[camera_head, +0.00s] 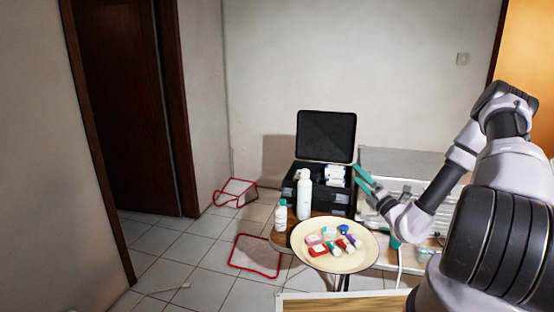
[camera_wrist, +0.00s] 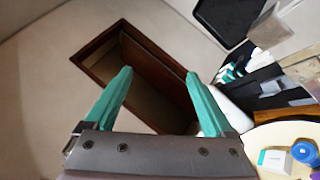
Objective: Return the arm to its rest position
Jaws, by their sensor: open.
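My gripper (camera_head: 364,180) has two teal fingers and shows at the right of centre in the head view, raised beside the open black case. In the wrist view my gripper (camera_wrist: 157,92) is open, its fingers wide apart with nothing between them. My arm (camera_head: 430,195) is bent and reaches in from the right side of the head view. The wrist view looks towards the wall and the dark brown doorway (camera_wrist: 150,75).
A cream round tray (camera_head: 305,256) holds several small coloured items. A white bottle (camera_head: 304,197) and a smaller bottle (camera_head: 281,216) stand behind it. The open black case (camera_head: 327,138) is further back. Red-edged items (camera_head: 236,192) lie on the tiled floor, left.

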